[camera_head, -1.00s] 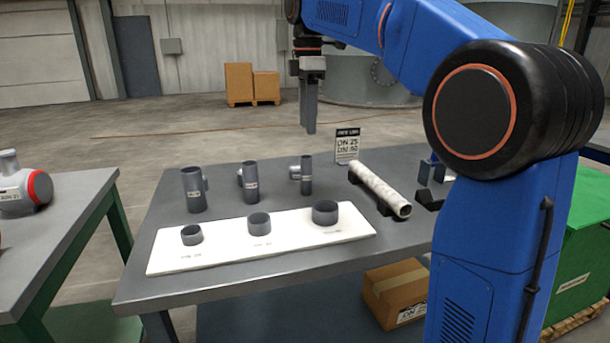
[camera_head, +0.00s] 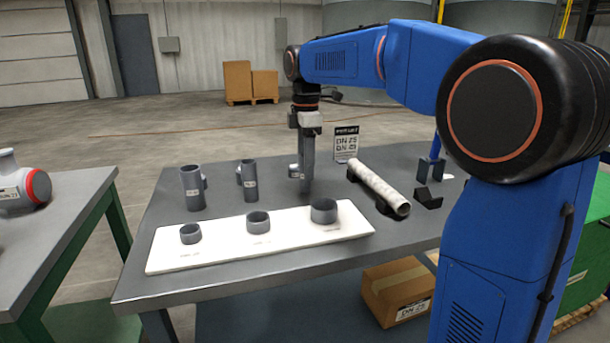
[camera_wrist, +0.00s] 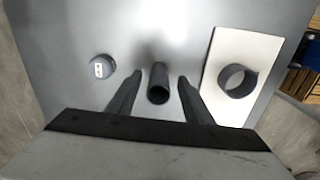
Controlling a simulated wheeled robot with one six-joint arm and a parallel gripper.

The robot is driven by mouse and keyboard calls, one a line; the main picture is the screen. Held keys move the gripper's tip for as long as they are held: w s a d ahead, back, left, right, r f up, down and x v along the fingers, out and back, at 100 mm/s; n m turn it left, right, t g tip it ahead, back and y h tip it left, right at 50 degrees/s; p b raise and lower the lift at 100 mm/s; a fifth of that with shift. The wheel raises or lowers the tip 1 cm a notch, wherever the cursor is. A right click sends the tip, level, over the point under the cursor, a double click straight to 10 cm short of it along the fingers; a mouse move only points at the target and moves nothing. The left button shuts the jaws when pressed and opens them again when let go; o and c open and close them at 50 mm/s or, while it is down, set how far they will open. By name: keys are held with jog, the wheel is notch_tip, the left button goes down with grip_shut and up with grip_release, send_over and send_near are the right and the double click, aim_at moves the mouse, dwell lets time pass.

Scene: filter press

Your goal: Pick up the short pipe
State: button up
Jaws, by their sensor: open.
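Two upright grey pipes, a wide one (camera_head: 192,188) and a narrower one (camera_head: 250,181), stand on the grey table at the left. A third, slim upright grey pipe (camera_wrist: 158,82) shows in the wrist view, between the two fingers of my gripper (camera_wrist: 160,75), with a gap visible on each side. In the head view my gripper (camera_head: 307,192) points straight down, open, over that pipe's place and hides it. I cannot tell which pipe the task calls short. A long whitish pipe (camera_head: 378,187) lies in black supports to the right.
A white board (camera_head: 160,262) with three grey rings lies in front; its largest ring (camera_wrist: 238,80) shows right of my gripper in the wrist view. A small labelled fitting (camera_wrist: 102,66) stands left of the slim pipe. A sign (camera_head: 346,143) stands behind. Another table (camera_head: 60,225) is left.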

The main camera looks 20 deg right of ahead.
jog(key=shift+w+a+f, duration=0.1)
jog(key=shift+f, duration=2.05)
jog(key=c, duration=1.1)
jog(key=shift+r, duration=0.1)
